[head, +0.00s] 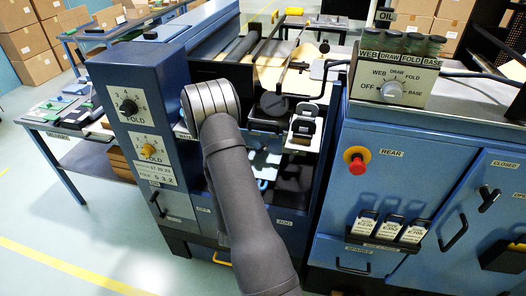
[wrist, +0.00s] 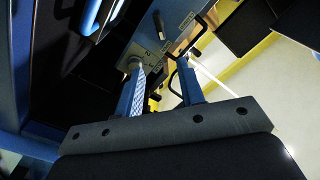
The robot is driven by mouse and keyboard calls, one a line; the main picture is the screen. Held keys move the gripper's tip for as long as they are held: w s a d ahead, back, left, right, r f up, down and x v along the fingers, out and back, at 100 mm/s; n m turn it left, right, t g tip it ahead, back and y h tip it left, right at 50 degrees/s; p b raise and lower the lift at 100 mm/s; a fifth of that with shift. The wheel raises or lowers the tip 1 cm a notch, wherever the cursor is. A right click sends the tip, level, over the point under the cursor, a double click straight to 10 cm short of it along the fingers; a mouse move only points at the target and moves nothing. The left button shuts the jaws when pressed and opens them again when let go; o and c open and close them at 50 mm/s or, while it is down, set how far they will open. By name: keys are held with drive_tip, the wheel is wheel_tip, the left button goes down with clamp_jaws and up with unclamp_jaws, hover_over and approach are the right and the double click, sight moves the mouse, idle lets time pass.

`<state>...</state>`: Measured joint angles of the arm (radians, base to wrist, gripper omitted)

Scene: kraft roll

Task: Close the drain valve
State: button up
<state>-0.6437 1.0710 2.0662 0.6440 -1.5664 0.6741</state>
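My gripper (wrist: 160,72) shows in the wrist view with its two blue fingers apart and nothing clearly held between them. Just beyond the fingertips is a blue-grey panel. Either may belong to the drain valve; I cannot tell which, and I cannot read a label. A black bar handle (wrist: 193,38) is beyond the right finger. In the head view my arm hides my gripper and the low part of the machine in front of it.
The machine's left cabinet (head: 133,110) has dials and labels. The right blue cabinet (head: 335,230) carries a red stop knob (head: 357,160) and several labelled holders. A selector box (head: 393,85) stands on top. A side table (head: 75,140) is at left. Open floor lies at front left.

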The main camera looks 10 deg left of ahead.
sight(264, 149)
drive_tip(key=w, duration=1.6)
drive_tip(key=shift+w, duration=0.4)
